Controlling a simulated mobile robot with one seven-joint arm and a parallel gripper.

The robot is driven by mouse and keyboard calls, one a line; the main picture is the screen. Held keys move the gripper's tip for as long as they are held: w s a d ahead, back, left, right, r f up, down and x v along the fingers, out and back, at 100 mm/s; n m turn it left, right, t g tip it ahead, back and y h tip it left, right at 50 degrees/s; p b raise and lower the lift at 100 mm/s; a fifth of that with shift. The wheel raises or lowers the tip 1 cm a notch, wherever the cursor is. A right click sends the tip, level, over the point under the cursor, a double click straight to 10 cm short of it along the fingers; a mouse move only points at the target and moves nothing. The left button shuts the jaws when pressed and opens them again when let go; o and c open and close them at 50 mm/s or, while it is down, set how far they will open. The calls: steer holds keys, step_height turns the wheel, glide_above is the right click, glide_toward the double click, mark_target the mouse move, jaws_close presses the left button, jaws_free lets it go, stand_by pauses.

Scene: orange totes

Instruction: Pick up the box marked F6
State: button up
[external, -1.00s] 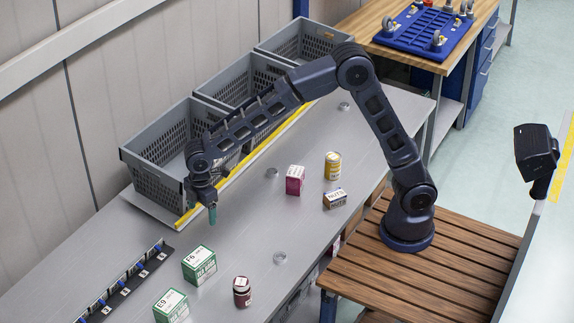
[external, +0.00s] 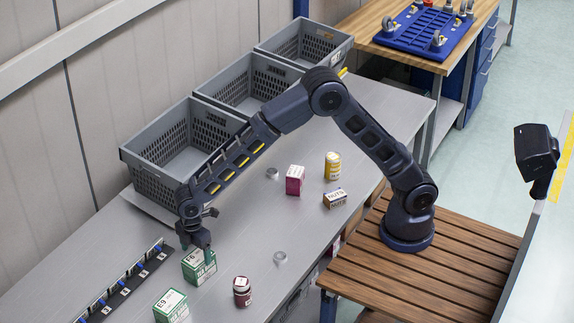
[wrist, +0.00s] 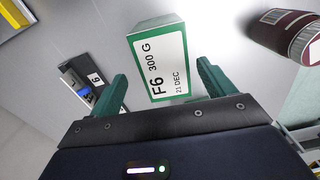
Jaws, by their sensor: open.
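The box marked F6 (external: 199,267) is green and white and stands on the grey table. In the wrist view its labelled top (wrist: 158,64) reads "F6 300 G, 21 DEC" and lies just beyond and between the fingertips. My gripper (external: 196,244) is over the box, fingers pointing down. In the wrist view my gripper's two green fingers (wrist: 160,80) are spread apart, one on each side of the box, with nothing held. I cannot tell whether the fingertips reach below the box's top.
A similar green box marked E9 (external: 171,306) and a dark red jar (external: 242,291) stand close by. A black labelled strip (external: 125,285) lies to the left. Grey crates (external: 180,150) line the back. A magenta box (external: 294,180), yellow jar (external: 332,166) and nuts box (external: 335,198) stand farther right.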

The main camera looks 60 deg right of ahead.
mark_target(198, 256)
steer(key=f, duration=0.5)
steer(key=shift+s, duration=0.3)
steer(key=shift+r, duration=0.1)
steer(key=c, duration=1.1)
